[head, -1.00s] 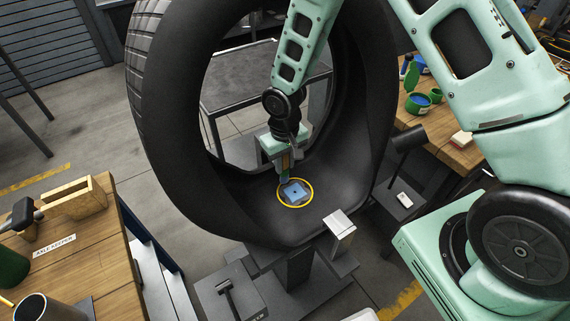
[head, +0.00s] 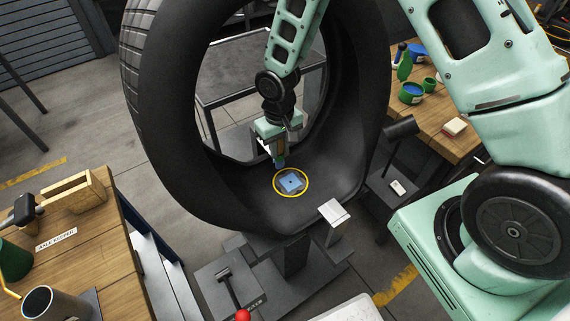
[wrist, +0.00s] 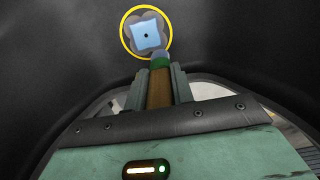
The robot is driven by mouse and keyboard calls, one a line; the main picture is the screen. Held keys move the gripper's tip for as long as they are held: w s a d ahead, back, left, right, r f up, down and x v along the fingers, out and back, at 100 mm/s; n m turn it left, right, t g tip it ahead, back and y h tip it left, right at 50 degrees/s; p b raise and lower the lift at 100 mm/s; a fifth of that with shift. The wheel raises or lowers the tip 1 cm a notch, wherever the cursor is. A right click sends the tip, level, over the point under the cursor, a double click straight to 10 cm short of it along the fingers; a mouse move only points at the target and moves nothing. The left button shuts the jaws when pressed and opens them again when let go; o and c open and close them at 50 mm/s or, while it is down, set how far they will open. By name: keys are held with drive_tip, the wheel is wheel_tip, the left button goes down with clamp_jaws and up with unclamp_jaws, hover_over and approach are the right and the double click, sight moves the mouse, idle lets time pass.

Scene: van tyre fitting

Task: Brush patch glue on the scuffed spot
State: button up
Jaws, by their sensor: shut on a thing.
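The scuffed spot (head: 302,185) is on the inner wall of the big black tyre (head: 147,85). It shows as a grey patch inside a yellow ring, largely covered by a blue square-like area with a small dark dot in its middle. It also shows in the wrist view (wrist: 135,34). My gripper (head: 279,147) is inside the tyre, shut on a brush (wrist: 159,88) with a wooden handle, green collar and blue tip. The tip is just beside the ring, on its near side in the wrist view. Whether it touches the rubber I cannot tell.
The tyre stands upright on a dark stand with a pale block (head: 334,212) near its lower rim. The right bench (head: 440,137) holds blue-filled green pots (head: 411,93) and a green bottle (head: 404,66). A wooden bench (head: 85,245) is at left.

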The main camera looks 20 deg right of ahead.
drive_tip(key=s+r+p, duration=0.4)
drive_tip(key=r, duration=0.2)
wheel_tip(320, 180, down, 7)
drive_tip(key=b, duration=0.6)
drive_tip(key=shift+w+d, duration=0.3)
